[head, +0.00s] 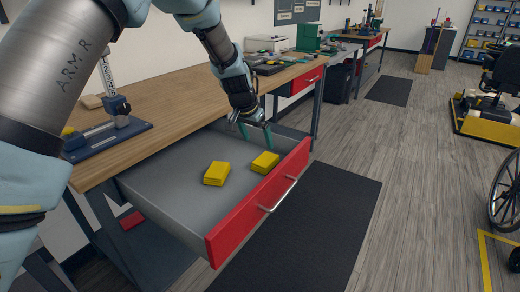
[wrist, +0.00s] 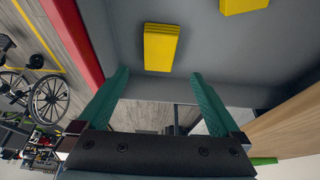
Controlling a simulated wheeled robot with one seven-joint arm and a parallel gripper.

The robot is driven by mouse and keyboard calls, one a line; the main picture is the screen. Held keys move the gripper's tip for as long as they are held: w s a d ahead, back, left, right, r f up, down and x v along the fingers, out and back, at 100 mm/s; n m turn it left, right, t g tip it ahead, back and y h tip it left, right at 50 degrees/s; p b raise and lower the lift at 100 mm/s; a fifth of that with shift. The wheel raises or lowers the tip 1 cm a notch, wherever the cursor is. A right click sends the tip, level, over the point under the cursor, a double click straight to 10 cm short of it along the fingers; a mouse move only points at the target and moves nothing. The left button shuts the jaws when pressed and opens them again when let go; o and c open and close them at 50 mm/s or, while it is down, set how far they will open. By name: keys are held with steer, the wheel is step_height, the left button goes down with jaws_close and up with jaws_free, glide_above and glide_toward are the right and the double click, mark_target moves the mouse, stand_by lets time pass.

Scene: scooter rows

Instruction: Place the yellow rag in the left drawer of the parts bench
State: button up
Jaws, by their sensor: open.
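The left drawer (head: 160,192) of the parts bench is pulled open, with a grey inside and a red front (head: 238,228). Two folded yellow rags lie apart on its floor, one nearer the middle (head: 216,174) and one by the red front (head: 265,163). They look alike. In the wrist view one yellow rag (wrist: 160,46) lies just beyond the fingertips, and part of the other (wrist: 243,5) shows at the top edge. My gripper (head: 255,135) is above the drawer's far end, fingers pointing down. Its teal fingers (wrist: 160,74) are spread with nothing held between them.
The wooden bench top (head: 175,92) carries a blue-based press (head: 108,138) and, farther back, trays and a green machine (head: 308,37). A second red drawer (head: 307,79) is shut. A dark mat (head: 310,225) lies before the bench; a wheelchair wheel (head: 508,190) stands right.

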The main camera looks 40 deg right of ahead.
steer(key=shift+a+r, duration=0.2)
steer(key=shift+r, duration=0.25)
steer(key=w+a+r+n+y, duration=0.1)
steer(key=w+a+r+n, duration=0.15)
steer(key=a, duration=0.75)
steer(key=w+a+r+n+t, duration=0.15)
steer(key=w+a, duration=0.25)
steer(key=a, duration=0.5)
steer(key=w+a+r+n+g+y, duration=0.1)
steer(key=w+a+n, duration=0.2)
steer(key=a, duration=0.7)
steer(key=s+a+n+y, duration=0.1)
steer(key=s+a+n, duration=0.2)
steer(key=a, duration=0.9)
steer(key=s+a+n+y, duration=0.1)
steer(key=s+a+n, duration=0.2)
steer(key=s+a, duration=0.5)
steer(key=a, duration=0.5)
steer(key=shift+r+n, duration=0.25)
steer(key=shift+n, duration=0.15)
steer(key=shift+a, duration=0.1)
